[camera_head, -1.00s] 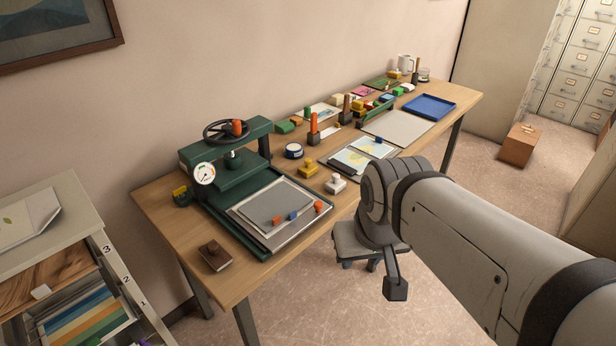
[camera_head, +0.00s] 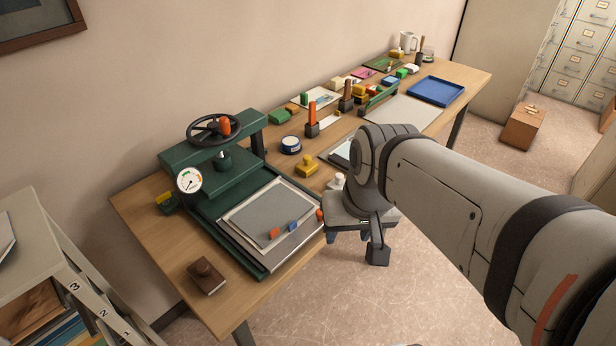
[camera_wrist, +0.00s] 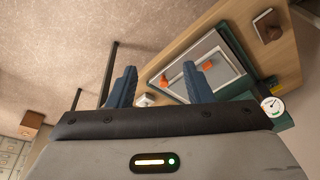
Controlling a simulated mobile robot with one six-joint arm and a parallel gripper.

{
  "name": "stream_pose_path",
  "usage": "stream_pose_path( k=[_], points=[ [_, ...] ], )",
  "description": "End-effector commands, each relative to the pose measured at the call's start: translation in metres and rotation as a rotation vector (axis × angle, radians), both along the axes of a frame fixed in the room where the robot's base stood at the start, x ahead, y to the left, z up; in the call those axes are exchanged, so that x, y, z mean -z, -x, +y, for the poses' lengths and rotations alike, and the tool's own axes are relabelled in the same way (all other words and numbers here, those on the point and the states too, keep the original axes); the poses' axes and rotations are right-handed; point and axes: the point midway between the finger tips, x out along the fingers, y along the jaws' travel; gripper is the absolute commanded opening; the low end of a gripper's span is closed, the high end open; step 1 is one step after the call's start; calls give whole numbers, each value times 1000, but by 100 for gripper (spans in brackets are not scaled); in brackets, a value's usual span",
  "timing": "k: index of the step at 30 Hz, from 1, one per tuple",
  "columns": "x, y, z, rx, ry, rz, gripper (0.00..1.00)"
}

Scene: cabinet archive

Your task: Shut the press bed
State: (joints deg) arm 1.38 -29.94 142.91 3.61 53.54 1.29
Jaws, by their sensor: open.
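The green press (camera_head: 207,160) stands on the wooden desk, with a handwheel (camera_head: 213,129) on top and a round gauge (camera_head: 189,180) at its front. Its bed (camera_head: 262,272) is slid out towards the desk's front edge. Grey boards (camera_head: 262,216) lie on the bed, with small orange and blue tabs along their near edge. My gripper (camera_head: 350,238) is in the air off the bed's right front corner, its fingers pointing down. The wrist view shows both blue fingers apart and empty (camera_wrist: 160,84), with the bed's boards and orange tabs beyond them.
A brown stamp block (camera_head: 206,277) lies left of the bed. A yellow stamp (camera_head: 306,166), a tape roll (camera_head: 291,145) and a blue tray (camera_head: 436,91) are further along the desk. Floor (camera_head: 330,300) in front is clear.

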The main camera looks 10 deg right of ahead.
Motion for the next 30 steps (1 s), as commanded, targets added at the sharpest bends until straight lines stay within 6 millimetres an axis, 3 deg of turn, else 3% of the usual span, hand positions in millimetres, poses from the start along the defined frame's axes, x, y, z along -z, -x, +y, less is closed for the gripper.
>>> stream_pose_path(
  k=[1, 7, 12, 14, 18, 21, 26, 30],
  points=[
    [25, 0, 4, 57, -53, 53, 46],
    [108, -12, 28, 501, -465, 376, 46],
    [154, -59, 35, 910, -925, 647, 46],
    [165, -81, 27, 1032, -1094, 723, 46],
    [183, -128, -8, 1240, -1451, 847, 46],
    [191, -149, -35, 1322, -1637, 890, 46],
    [197, -166, -64, 1379, -1811, 916, 46],
    [196, -175, -64, 1388, -1847, 921, 46]
  ],
)
